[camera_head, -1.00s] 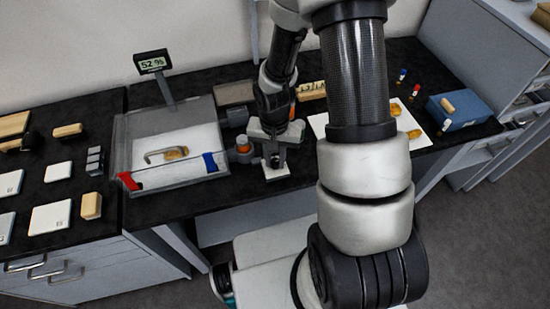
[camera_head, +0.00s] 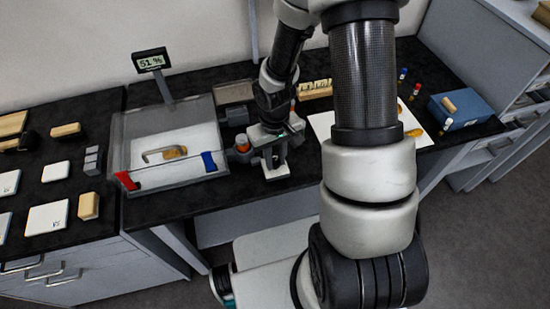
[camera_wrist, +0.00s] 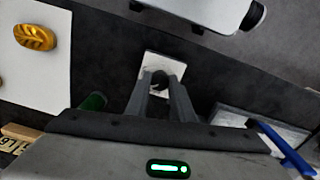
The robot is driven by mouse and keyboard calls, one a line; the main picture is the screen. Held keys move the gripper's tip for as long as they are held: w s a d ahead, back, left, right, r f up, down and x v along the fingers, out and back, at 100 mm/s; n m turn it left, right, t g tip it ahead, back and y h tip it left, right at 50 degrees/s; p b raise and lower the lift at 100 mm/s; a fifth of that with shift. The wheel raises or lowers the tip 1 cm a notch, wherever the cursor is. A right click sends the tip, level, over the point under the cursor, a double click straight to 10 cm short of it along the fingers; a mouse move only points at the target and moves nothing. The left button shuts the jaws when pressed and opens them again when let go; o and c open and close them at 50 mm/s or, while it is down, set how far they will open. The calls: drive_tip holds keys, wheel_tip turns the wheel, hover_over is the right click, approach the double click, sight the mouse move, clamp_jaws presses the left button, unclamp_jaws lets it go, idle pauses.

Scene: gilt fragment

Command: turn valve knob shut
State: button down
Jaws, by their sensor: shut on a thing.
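My gripper (camera_head: 275,163) points down over a small white plate (camera_head: 277,173) near the front edge of the black bench. In the wrist view my gripper's two fingers (camera_wrist: 162,84) are shut on a small dark knob (camera_wrist: 159,75) that stands on the white plate (camera_wrist: 151,65). I take this as the valve knob; its turning angle is hard to see, and in the head view the fingers hide it. A display (camera_head: 151,61) on a stand behind the clear case reads 51 %.
Left of my gripper stands a clear case (camera_head: 130,195) with a handle and a gold fragment (camera_head: 174,152). An orange-topped fitting (camera_head: 242,143) is close beside my gripper. A white sheet (camera_head: 322,124) with gold pieces and a blue box (camera_head: 461,111) are to the right.

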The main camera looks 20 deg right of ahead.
sight(275, 162)
drive_tip(key=n, duration=0.5)
drive_tip(key=shift+n, duration=0.3)
drive_tip(key=n+p, duration=0.1)
drive_tip(key=n, duration=0.3)
drive_tip(key=shift+d+n+p, duration=0.1)
drive_tip(key=shift+n+p, duration=0.2)
drive_tip(key=shift+n, duration=0.1)
drive_tip(key=c, duration=1.5)
unclamp_jaws()
drive_tip(key=shift+c, duration=0.2)
wheel_tip(275, 162, up, 17)
drive_tip(key=p, duration=0.2)
drive_tip(key=shift+r+p, duration=0.2)
drive_tip(key=shift+p, duration=0.1)
